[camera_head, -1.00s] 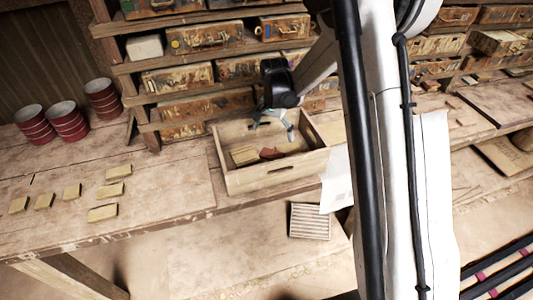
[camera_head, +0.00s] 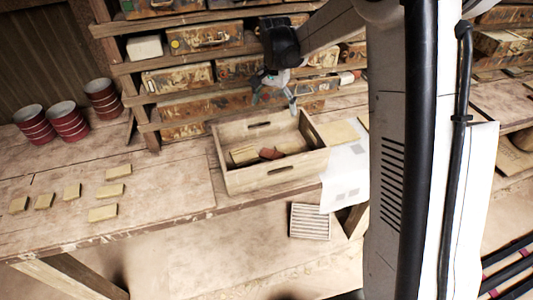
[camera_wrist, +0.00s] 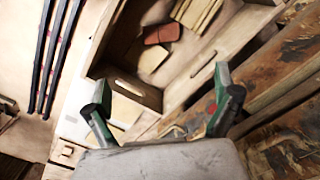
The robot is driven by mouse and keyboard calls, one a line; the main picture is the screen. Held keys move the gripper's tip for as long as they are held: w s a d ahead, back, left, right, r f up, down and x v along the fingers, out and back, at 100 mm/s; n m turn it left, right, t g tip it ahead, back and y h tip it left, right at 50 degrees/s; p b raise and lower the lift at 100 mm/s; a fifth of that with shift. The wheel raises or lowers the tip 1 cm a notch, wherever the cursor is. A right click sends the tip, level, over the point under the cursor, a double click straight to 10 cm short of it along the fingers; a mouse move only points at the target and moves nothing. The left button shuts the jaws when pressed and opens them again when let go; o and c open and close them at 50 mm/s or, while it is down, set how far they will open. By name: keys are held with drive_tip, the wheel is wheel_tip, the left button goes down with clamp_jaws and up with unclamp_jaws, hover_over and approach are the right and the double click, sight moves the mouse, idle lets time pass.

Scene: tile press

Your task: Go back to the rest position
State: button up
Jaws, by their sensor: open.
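My gripper (camera_head: 273,91) is in the head view above the back edge of the wooden crate, in front of the shelves. It is open and empty. The wrist view shows its two green-and-black fingers (camera_wrist: 161,108) spread wide with nothing between them. The open wooden crate (camera_head: 262,181) stands on the workbench below. It holds a few tan tiles (camera_head: 243,155) and a reddish piece (camera_head: 271,153). In the wrist view the crate (camera_wrist: 134,85) lies beyond the fingertips.
Several tan tiles (camera_head: 103,213) lie loose on the bench (camera_head: 165,215) at left. Red cans (camera_head: 68,121) stand behind them. Shelves with worn cases (camera_head: 180,80) rise close behind my gripper. A white sheet (camera_head: 345,175) lies right of the crate. A slatted grate (camera_head: 310,221) is lower down.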

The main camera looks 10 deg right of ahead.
drive_tip(key=shift+r, duration=0.35)
drive_tip(key=s+r+n+t+b, duration=0.2)
drive_tip(key=s+r+b, duration=0.1)
drive_tip(key=s, duration=0.5)
drive_tip(key=s+r+n+t+b, duration=0.1)
drive_tip(key=s+r+n+b, duration=0.2)
drive_tip(key=s, duration=0.5)
drive_tip(key=s+f+n+t+b, duration=0.1)
drive_tip(key=s+f+t+b, duration=0.1)
drive_tip(key=s, duration=0.6)
drive_tip(key=s+f+n+t+b, duration=0.2)
drive_tip(key=s+f+b, duration=0.3)
drive_tip(key=s, duration=0.4)
drive_tip(key=shift+f, duration=0.65)
